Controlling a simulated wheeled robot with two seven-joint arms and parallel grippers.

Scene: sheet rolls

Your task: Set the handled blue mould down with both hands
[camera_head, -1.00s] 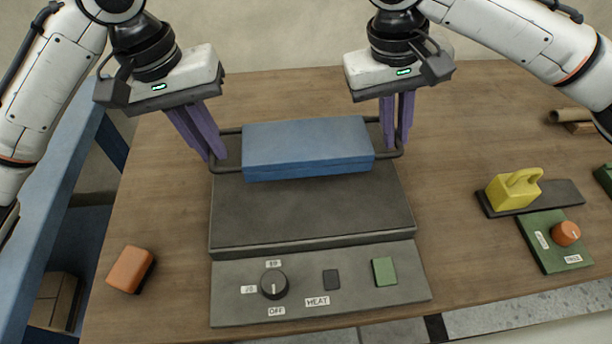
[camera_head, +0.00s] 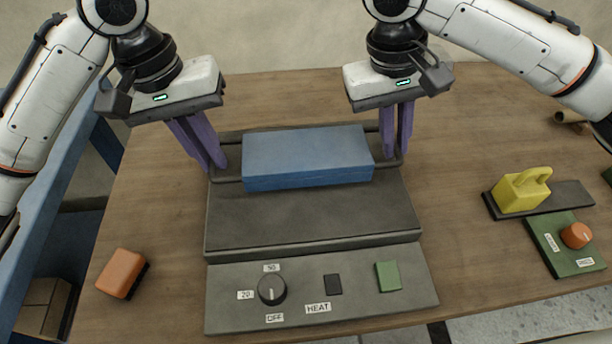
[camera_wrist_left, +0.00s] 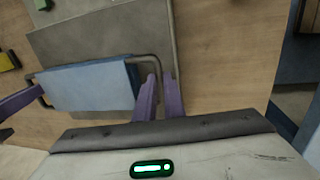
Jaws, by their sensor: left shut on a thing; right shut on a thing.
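The blue mould (camera_head: 306,158) is a flat block with a dark wire handle at each end. In the head view it is over the back part of the grey hot plate (camera_head: 310,222); I cannot tell whether it touches the plate. My left gripper (camera_head: 217,165) is shut on its left handle. My right gripper (camera_head: 398,152) is shut on its right handle. The left wrist view also shows the mould (camera_wrist_left: 92,88), with the purple fingers of my left gripper (camera_wrist_left: 160,82) at the handle.
The plate's front panel has a dark knob (camera_head: 272,289), a dark switch and a green button (camera_head: 388,276). An orange block (camera_head: 122,273) lies at left. A yellow handled weight (camera_head: 522,190) and a green box with an orange knob (camera_head: 576,236) are at right.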

